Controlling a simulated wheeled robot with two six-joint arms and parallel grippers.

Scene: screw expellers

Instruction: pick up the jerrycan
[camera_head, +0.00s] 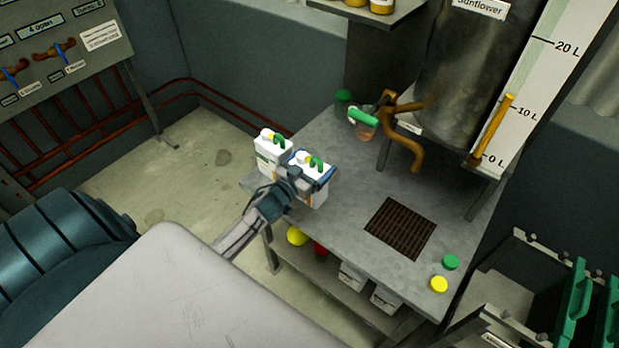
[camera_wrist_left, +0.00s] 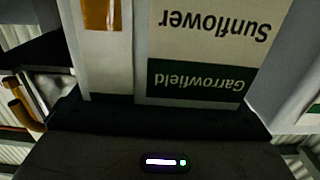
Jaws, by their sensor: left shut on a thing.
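Two white jerrycans with green handles stand side by side at the left end of the grey metal table (camera_head: 345,160). My left gripper (camera_head: 308,178) is shut on the nearer jerrycan (camera_head: 312,160), with its fingers around the can's body. The other jerrycan (camera_head: 270,152) is just behind and to the left, close to the held one. In the left wrist view the held jerrycan (camera_wrist_left: 205,45) fills the upper middle, its label reading Sunflower and Garrowfield upside down. I cannot tell whether the held can touches the table. My right gripper is not in view.
A dark grate (camera_head: 400,229) is set in the table. Green (camera_head: 450,262) and yellow (camera_head: 439,284) caps lie near its front right corner. A steel tank (camera_head: 470,70) with an orange-brown tap stands at the back. A green-handled jug (camera_head: 363,122) is near the tap. The table's middle is clear.

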